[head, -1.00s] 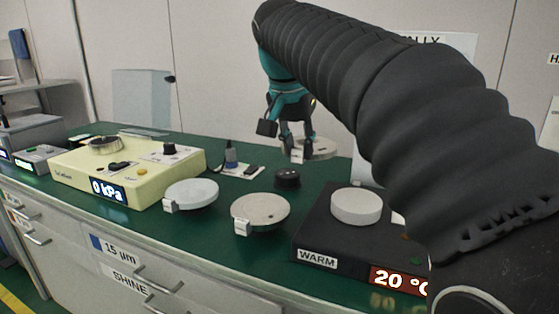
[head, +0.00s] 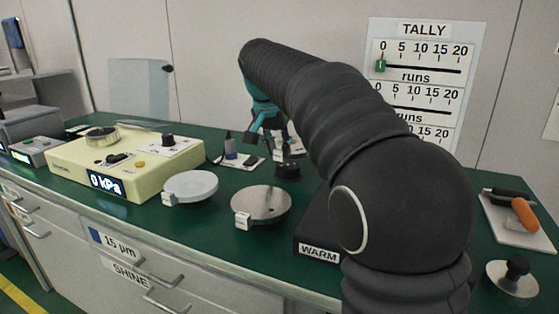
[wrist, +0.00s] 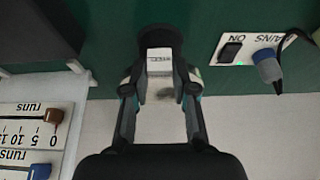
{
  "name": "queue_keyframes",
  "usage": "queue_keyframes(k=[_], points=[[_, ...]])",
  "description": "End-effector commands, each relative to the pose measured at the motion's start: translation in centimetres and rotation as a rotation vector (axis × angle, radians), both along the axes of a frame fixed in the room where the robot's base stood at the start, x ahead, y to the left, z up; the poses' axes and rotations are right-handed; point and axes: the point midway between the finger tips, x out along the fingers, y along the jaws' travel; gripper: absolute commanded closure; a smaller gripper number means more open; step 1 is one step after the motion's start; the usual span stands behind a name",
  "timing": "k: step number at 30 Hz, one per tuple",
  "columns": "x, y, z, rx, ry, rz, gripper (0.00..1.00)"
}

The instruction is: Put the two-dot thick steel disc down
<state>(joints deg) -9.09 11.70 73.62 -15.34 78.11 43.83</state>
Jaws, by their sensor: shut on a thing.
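My gripper (wrist: 160,80) is shut on a piece with a white tag (wrist: 160,60) that seems to read STEEL, between its fingertips in the wrist view. I take this as the thick steel disc; its body is mostly hidden by the fingers and its dots cannot be read. In the head view my gripper (head: 272,138) is over the back of the green bench, with a pale part of the held piece (head: 291,152) just right of it. I cannot tell whether it touches the bench.
A black knob-like piece (head: 288,171) stands in front of my gripper. Two tagged discs, one pale (head: 190,187) and one shiny (head: 262,203), lie nearer. A dark WARM block (head: 312,235) is partly behind my arm. A mains switch plate (wrist: 240,48) is close by; green bench shows around.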

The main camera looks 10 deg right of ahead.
Motion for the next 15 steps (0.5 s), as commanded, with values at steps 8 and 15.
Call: queue_keyframes(k=[8, 15], points=[[-0.1, -0.1, -3.3, 0.000, 0.000, -0.001, 1.00], [0.0, -0.1, -3.6, 0.000, -0.002, -0.001, 1.00]])
